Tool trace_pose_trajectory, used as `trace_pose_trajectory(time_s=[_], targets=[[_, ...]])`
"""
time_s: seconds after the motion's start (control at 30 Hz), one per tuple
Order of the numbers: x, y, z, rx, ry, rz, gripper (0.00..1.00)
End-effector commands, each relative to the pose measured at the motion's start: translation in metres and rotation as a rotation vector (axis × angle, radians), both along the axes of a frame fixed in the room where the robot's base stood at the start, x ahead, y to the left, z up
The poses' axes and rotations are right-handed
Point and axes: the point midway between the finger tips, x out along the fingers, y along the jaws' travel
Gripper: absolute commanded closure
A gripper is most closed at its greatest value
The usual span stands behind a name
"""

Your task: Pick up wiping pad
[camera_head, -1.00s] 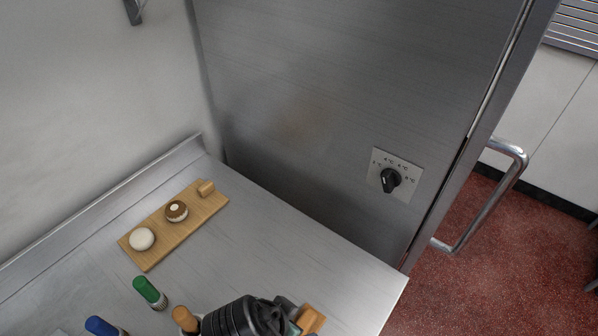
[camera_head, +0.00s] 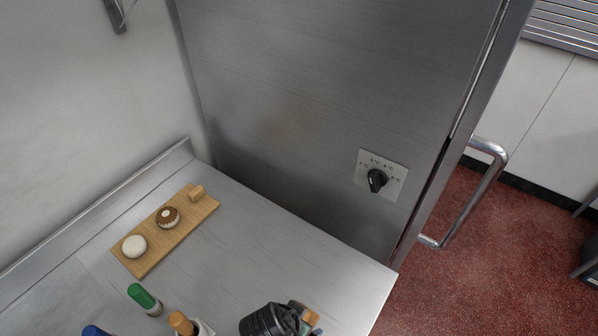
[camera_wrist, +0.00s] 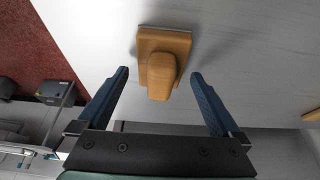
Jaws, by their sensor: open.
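The wiping pad (camera_wrist: 181,42) shows in the wrist view as a wooden block with a rounded knob handle and a thin pale layer along its far edge. It rests on the steel counter. My gripper (camera_wrist: 160,73) is open, with one blue finger on each side of the handle and clear gaps to both. In the head view my dark wrist (camera_head: 268,321) is at the bottom edge and hides most of the pad. Only a small orange-brown part of the pad (camera_head: 312,317) shows beside it.
A wooden board (camera_head: 180,228) with two round items lies at the back left of the steel counter (camera_head: 260,240). Green-capped (camera_head: 141,295), orange-capped (camera_head: 181,323) and blue-capped (camera_head: 95,331) items stand near my wrist. A steel cabinet with a knob (camera_head: 377,181) rises behind.

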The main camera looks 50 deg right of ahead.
Motion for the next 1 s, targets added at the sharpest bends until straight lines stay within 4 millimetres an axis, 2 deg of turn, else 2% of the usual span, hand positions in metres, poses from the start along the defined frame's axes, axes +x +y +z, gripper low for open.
trace_pose_trajectory(time_s=[0.1,0.5,0.6,0.87,1.0], targets=[[0.000,0.000,0.000,0.000,0.000,0.000,0.00],[0.000,0.000,0.001,0.000,0.000,0.001,0.72],[0.000,0.000,0.001,0.000,0.000,0.000,0.87],[0.001,0.000,0.004,-0.001,-0.001,0.000,0.88],[0.001,0.000,0.019,-0.003,-0.004,0.001,0.88]])
